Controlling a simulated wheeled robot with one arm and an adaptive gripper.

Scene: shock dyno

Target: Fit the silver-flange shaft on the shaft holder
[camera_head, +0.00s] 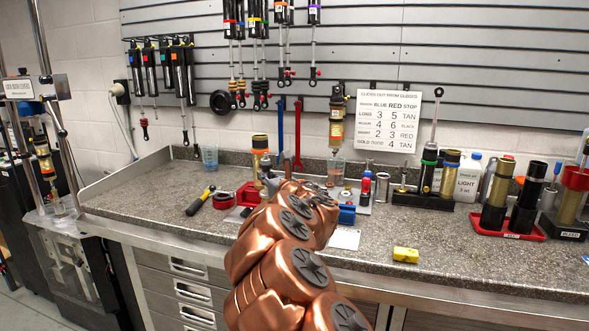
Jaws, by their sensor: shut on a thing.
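My copper arm reaches from the bottom centre to the middle of the grey bench. My gripper (318,187) is at its far end, low over the bench, mostly hidden by my own wrist. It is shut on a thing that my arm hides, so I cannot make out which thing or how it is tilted. I cannot pick out the silver-flange shaft for certain. A small upright shaft (403,180) stands at the left end of a black rack (440,205); I cannot tell whether this rack is the shaft holder.
A black-and-yellow tool (201,201) lies left. A red tray (507,232) stands right.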

